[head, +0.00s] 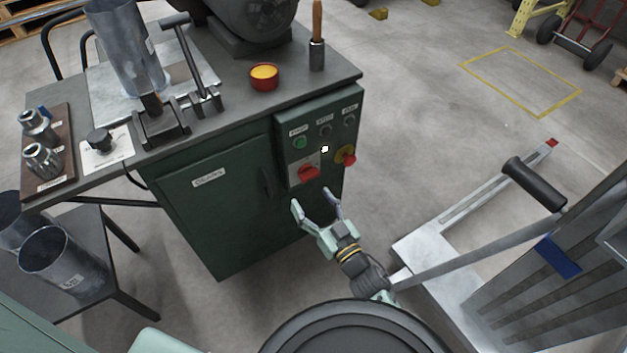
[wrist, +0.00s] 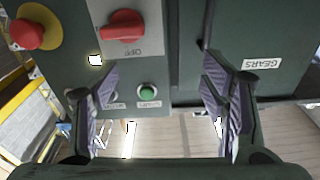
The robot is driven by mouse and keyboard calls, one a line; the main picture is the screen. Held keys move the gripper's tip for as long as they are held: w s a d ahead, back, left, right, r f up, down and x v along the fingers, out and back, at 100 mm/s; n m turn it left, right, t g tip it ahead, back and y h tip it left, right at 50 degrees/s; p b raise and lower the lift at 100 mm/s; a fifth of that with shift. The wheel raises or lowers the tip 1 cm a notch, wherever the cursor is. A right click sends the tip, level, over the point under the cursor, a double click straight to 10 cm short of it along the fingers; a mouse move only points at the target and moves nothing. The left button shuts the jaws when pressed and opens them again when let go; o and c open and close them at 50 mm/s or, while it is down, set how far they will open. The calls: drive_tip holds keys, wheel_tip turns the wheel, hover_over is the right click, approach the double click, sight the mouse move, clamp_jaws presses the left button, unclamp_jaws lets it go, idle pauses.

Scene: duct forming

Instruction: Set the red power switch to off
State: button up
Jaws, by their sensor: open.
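The red power switch (head: 308,173) is a rotary knob on a light plate on the front of the green control panel (head: 323,117). In the wrist view the red switch (wrist: 122,25) is at the top, left of centre, with an OFF label beside it; the view appears upside down. My gripper (head: 315,205) is open and empty, in front of the cabinet and a little below the switch in the head view. In the wrist view its two fingers (wrist: 158,100) are spread wide, and the switch lies apart from them. I cannot tell the exact setting of the knob.
A red emergency button (head: 347,156) on yellow sits right of the switch. A green button (head: 299,142) is above it. The cabinet door (head: 222,195) with its handle is to the left. A metal machine with a black-handled lever (head: 534,184) stands at right.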

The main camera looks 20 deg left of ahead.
drive_tip(key=n, duration=0.1)
approach(312, 177)
drive_tip(key=s, duration=0.1)
drive_tip(key=shift+g+h, duration=0.3)
drive_tip(key=x, duration=0.3)
drive_tip(key=p+x, duration=0.1)
drive_tip(key=x, duration=0.6)
drive_tip(key=shift+w+d+r, duration=0.25)
drive_tip(key=shift+w+r, duration=0.1)
drive_tip(key=shift+c, duration=0.4)
drive_tip(key=c, duration=1.1)
